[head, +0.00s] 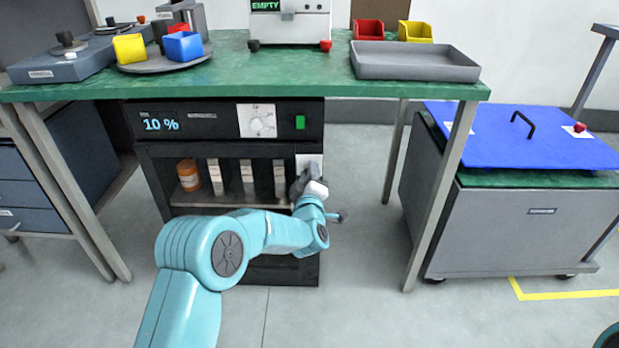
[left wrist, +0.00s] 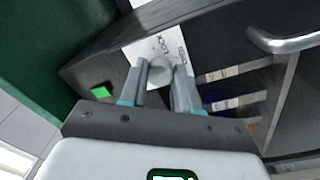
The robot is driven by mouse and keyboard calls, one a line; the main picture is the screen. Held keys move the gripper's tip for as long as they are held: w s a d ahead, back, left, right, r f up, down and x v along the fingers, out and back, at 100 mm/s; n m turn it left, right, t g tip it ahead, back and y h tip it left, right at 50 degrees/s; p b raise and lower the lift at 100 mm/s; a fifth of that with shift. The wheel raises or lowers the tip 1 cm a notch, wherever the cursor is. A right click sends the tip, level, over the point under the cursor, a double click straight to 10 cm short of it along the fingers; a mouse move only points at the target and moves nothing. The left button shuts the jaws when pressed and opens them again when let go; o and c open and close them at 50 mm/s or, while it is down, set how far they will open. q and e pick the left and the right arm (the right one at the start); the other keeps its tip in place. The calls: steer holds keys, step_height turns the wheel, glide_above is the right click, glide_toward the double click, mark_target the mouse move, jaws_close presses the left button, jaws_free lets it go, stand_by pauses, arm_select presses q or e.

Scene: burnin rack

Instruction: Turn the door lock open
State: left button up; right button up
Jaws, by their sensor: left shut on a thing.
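The door lock is a round grey knob (left wrist: 160,72) on a white plate (left wrist: 150,38) with "LOCK" and "OPEN" lettering in the left wrist view. My left gripper (left wrist: 161,68) is shut on the knob, one finger on each side. In the head view the plate (head: 309,160) is at the upper right of the dark burn-in rack (head: 210,139), and my left gripper (head: 300,187) covers the knob there. How far the knob is turned is hard to tell. My right gripper is not in view.
The rack stands under a green bench (head: 270,70). Its panel has a 10 % display (head: 160,124), a dial (head: 262,123) and a green button (head: 300,122). An orange jar (head: 188,175) and several upright boards stand inside. A metal handle (left wrist: 285,42) is near the knob. A grey cart (head: 535,230) stands right.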

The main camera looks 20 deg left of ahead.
arm_select(q)
steer(key=shift+m, duration=1.2)
steer(key=o, duration=1.1)
steer(key=shift+c, duration=0.2)
steer(key=shift+s, duration=0.1)
steer(key=p+v, duration=0.3)
steer(key=v, duration=1.3)
steer(key=shift+s, duration=0.1)
